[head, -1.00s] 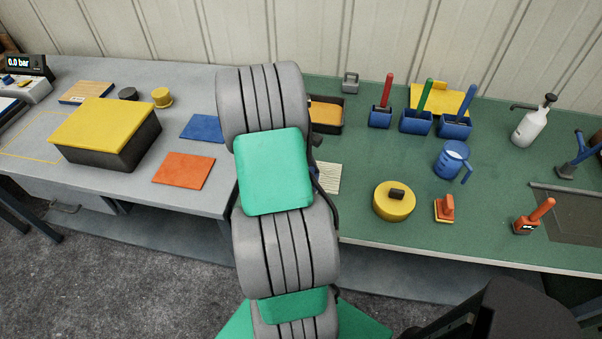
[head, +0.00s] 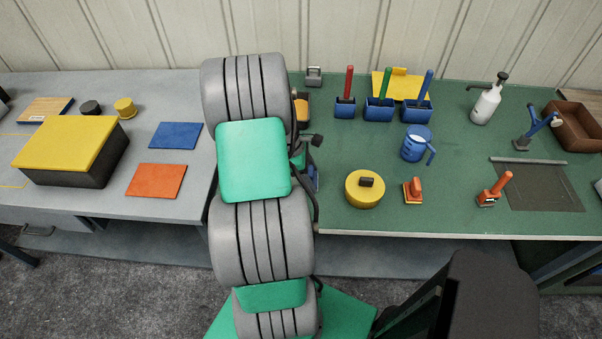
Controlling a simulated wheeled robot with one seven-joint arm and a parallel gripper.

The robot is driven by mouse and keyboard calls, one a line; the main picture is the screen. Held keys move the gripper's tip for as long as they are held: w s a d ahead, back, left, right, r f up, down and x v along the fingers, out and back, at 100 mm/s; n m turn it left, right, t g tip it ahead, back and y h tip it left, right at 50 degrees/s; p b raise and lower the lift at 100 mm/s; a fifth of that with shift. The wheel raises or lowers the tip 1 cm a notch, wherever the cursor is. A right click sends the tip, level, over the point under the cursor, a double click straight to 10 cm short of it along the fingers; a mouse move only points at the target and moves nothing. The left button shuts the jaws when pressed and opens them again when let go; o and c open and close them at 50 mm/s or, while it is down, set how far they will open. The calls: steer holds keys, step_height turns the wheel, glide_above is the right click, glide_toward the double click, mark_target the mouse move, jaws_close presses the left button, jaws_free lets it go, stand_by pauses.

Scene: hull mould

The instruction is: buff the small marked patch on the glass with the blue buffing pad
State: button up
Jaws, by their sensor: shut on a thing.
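My grey and green arm stands in the middle of the head view and hides my gripper and whatever is in it. A small part of a blue thing (head: 313,179) shows at the arm's right edge; I cannot tell whether it is the buffing pad. A flat blue square (head: 175,135) lies on the grey bench left of the arm. A dark flat panel (head: 538,187) lies at the right of the green bench; I cannot tell whether it is the glass. I see no marked patch.
An orange square (head: 156,180) and a yellow-lidded box (head: 66,145) are on the grey bench. The green bench holds blue holders (head: 379,109), a blue jug (head: 416,143), a yellow round pot (head: 365,190), an orange handled block (head: 413,190), a white bottle (head: 486,104) and a brown tray (head: 577,126).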

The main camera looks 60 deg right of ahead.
steer(key=shift+s+d, duration=0.1)
steer(key=shift+s, duration=0.2)
steer(key=shift+w+d+f, duration=0.1)
steer(key=shift+w+d, duration=0.15)
steer(key=shift+d, duration=0.35)
steer(key=shift+w+d+r, duration=0.1)
steer(key=shift+w+d, duration=0.2)
steer(key=shift+d, duration=0.3)
steer(key=shift+w+d+f, duration=0.1)
steer(key=shift+w+d, duration=0.15)
steer(key=shift+d, duration=0.35)
steer(key=shift+w+a, duration=0.1)
